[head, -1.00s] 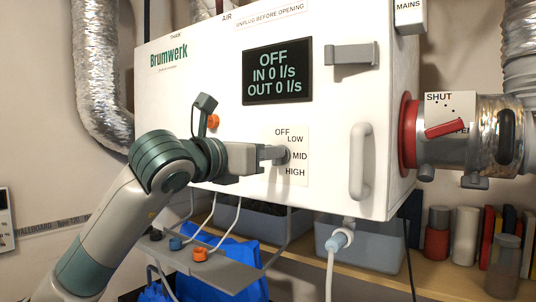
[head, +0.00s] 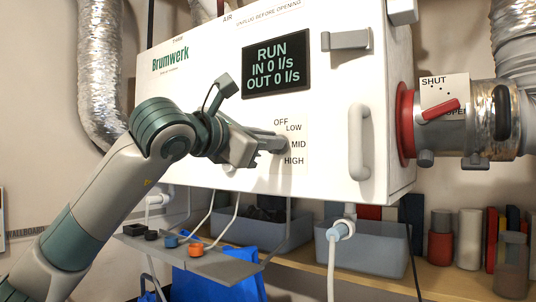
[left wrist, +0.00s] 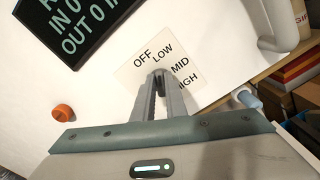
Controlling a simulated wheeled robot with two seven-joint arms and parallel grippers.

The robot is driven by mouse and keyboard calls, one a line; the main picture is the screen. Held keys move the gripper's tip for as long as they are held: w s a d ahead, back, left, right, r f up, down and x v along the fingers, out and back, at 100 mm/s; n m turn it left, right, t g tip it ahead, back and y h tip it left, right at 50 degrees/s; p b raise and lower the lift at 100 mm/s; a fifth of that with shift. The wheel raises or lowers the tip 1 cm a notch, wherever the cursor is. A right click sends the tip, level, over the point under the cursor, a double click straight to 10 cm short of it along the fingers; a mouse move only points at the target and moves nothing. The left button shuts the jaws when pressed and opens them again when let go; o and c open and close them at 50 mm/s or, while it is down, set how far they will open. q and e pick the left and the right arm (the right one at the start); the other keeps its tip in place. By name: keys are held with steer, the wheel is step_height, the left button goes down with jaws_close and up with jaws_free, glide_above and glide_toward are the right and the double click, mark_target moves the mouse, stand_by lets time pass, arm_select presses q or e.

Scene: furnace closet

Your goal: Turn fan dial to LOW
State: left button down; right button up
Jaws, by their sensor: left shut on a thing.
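The white Brumwerk unit (head: 215,145) carries a fan dial (head: 285,146) on a label plate (head: 295,164) marked OFF, LOW, MID and HIGH. My left gripper (head: 274,144) is shut on the dial; its jaws are rolled, with the fingers reaching the plate. In the left wrist view, the fingers (left wrist: 160,82) meet at the dial just below OFF and LOW. They cover most of the dial, so I cannot tell which mark it points to. The dark display (head: 276,65) reads RUN, IN 0 l/s, OUT 0 l/s. My right gripper is not in view.
A white door handle (head: 358,142) stands right of the plate. A red lever (head: 440,109) sits on the duct collar at right. A grey shelf with coloured caps (head: 215,262) juts out below the unit. An orange knob (left wrist: 63,112) lies left of my fingers.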

arm_select(q)
steer(key=shift+d+f+m+b, duration=0.1)
steer(key=shift+f+m+b, duration=0.05)
steer(key=shift+m+b, duration=1.1)
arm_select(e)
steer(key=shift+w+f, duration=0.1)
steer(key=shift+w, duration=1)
arm_select(q)
steer(key=c, duration=1.8)
jaws_free()
steer(key=shift+s, duration=0.15)
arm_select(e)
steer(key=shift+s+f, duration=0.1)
